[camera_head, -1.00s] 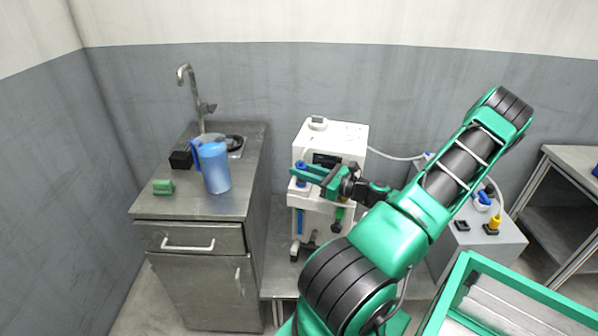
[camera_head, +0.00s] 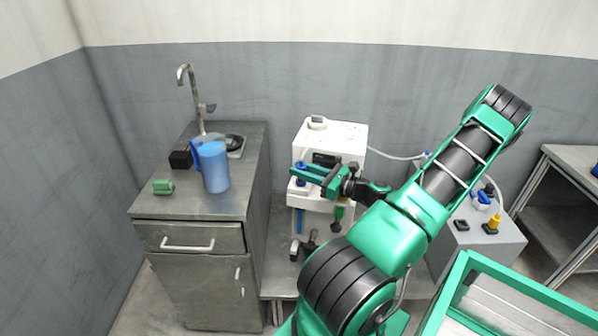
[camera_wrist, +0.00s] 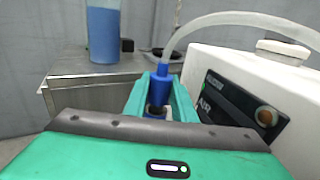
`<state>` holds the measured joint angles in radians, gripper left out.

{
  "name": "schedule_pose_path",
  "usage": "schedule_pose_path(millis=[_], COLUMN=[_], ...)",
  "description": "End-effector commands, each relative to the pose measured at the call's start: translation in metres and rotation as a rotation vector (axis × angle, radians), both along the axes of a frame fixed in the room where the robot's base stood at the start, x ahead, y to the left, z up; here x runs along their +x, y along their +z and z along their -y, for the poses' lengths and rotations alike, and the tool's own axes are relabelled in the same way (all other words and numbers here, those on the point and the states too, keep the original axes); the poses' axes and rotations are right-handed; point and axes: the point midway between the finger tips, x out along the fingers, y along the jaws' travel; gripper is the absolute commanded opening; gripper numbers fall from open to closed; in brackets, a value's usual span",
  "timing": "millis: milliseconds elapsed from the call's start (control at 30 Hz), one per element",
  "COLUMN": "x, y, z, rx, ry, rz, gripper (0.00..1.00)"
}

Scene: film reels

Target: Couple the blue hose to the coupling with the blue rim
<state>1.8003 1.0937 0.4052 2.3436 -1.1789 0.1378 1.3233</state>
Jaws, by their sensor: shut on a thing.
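A clear hose with a blue end fitting (camera_wrist: 161,90) is held between the green fingers of my gripper (camera_wrist: 161,94). The fitting points down. Just below it in the wrist view is a dark round opening with a blue rim (camera_wrist: 154,116), the blue coupling. The fitting's lower end is right at or just above this opening; I cannot tell whether it has entered. In the head view my gripper (camera_head: 298,173) reaches left across the front of the white machine (camera_head: 343,140), with the blue fitting (camera_head: 301,168) showing at its fingertips. The fingers partly hide the coupling there.
A steel sink cabinet (camera_head: 190,242) stands left, bearing a blue pitcher (camera_head: 216,170), a green block (camera_head: 163,187) and a black block (camera_head: 180,160). A grey box (camera_head: 486,240) with blue and yellow fittings is at right. A green-rimmed crate (camera_head: 470,265) is front right.

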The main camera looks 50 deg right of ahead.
Motion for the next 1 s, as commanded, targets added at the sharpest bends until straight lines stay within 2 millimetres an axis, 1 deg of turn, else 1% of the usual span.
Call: schedule_pose_path(millis=[667, 700, 1000], x=[0.0, 0.0, 0.0], y=[-0.011, -0.011, -0.011], z=[0.0, 0.0, 0.0], rx=[0.0, -0.001, 0.0], ry=[0.0, 0.0, 0.0], rz=[0.0, 0.0, 0.0], gripper=[0.01, 0.31, 0.31])
